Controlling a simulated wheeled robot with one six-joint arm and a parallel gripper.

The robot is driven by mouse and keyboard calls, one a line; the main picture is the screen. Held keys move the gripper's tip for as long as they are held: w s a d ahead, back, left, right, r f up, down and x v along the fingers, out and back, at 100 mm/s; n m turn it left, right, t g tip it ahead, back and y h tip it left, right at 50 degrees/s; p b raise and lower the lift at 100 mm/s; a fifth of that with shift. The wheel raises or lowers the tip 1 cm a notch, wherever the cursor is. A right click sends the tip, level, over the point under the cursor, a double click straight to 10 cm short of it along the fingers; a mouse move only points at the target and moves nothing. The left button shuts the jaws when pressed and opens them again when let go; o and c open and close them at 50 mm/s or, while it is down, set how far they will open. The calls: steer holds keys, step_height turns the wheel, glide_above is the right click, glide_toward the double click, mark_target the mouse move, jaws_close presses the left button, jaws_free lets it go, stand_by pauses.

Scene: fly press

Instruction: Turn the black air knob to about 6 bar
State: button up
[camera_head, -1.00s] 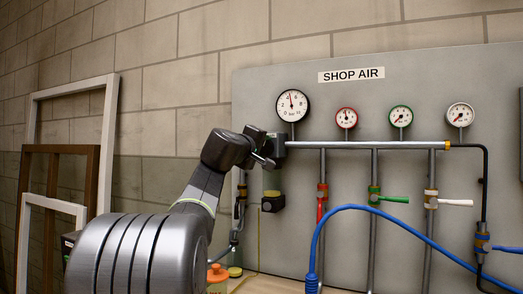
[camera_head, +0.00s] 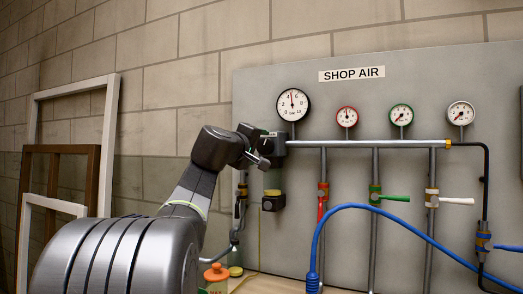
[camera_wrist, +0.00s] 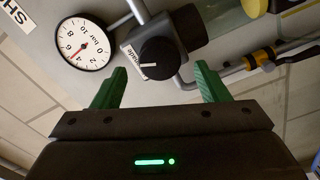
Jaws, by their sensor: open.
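The black air knob (camera_wrist: 156,58) sits on a dark regulator block (camera_wrist: 128,50) in the wrist view, with a pale label beside it and a light mark on its face. My gripper (camera_wrist: 162,68) is open, its green fingers on either side of the knob's line and apart from it. How far it is from the knob in depth, I cannot tell. In the head view my gripper (camera_head: 262,150) is at the regulator and hides the knob. The large white bar gauge (camera_head: 293,104) shows its needle near the top, between 4 and 6; it also shows in the wrist view (camera_wrist: 85,43).
The grey panel (camera_head: 420,90) carries smaller gauges, a horizontal pipe (camera_head: 370,144), and red, green (camera_head: 395,198) and white (camera_head: 457,201) valve handles. A blue hose (camera_head: 400,222) loops across it. An orange-capped container (camera_head: 216,274) stands below my arm. Empty frames lean at left.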

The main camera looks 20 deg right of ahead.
mark_target(263, 146)
steer(key=b+v, duration=0.1)
steer(key=v, duration=0.9)
steer(key=shift+s, duration=0.2)
steer(key=p+x, duration=0.2)
steer(key=x, duration=1.1)
steer(key=shift+w+d, duration=0.2)
steer(key=shift+w, duration=0.2)
steer(key=shift+s+a, duration=0.1)
